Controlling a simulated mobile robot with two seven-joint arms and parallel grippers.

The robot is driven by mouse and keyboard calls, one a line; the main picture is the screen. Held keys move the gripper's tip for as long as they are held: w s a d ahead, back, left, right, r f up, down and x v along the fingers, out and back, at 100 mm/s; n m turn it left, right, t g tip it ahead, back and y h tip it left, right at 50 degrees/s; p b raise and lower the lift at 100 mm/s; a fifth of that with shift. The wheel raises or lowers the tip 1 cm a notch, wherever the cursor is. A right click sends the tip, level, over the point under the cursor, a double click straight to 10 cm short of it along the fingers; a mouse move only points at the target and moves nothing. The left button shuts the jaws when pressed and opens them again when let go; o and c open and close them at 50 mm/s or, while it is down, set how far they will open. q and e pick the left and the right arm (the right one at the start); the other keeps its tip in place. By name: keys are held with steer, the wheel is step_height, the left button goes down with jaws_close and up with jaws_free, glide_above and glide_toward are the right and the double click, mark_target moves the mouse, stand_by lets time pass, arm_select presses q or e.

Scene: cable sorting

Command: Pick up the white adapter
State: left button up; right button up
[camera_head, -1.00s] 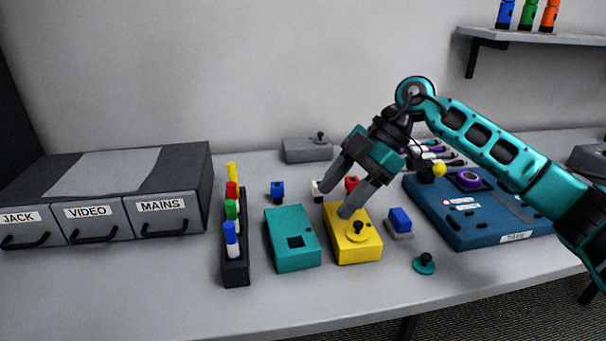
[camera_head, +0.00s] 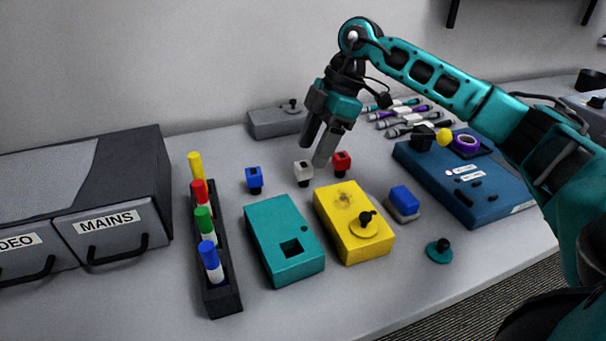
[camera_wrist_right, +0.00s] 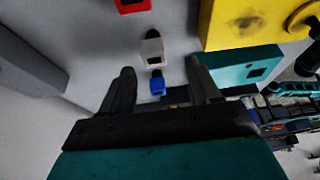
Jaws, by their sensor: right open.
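The white adapter (camera_head: 303,170) stands on the table between the blue adapter (camera_head: 254,178) and the red adapter (camera_head: 342,160). My right gripper (camera_head: 314,154) is open and empty, pointing down above and close to the white adapter, one fingertip just over its right side. In the right wrist view the white adapter (camera_wrist_right: 152,50) shows beyond the open fingers (camera_wrist_right: 162,72), roughly in line with the gap between them. The blue adapter (camera_wrist_right: 157,84) shows nearer, between the fingers, and the red one (camera_wrist_right: 132,5) at the top edge. My left gripper is out of view.
A teal box (camera_head: 265,216) and a yellow box (camera_head: 338,205) stand in front of the adapters. A marker rack (camera_head: 222,295) is at left, a grey box (camera_head: 275,123) behind. A blue sponge-like block (camera_head: 404,198) and a blue case (camera_head: 420,160) lie to the right.

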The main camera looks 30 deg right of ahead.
mark_target(305, 164)
steer(key=x, duration=0.4)
steer(key=b+x, duration=0.1)
steer(key=x, duration=0.1)
steer(key=shift+w+d, duration=0.15)
steer(key=shift+w, duration=0.2)
steer(key=shift+r, duration=0.1)
steer(key=c, duration=1)
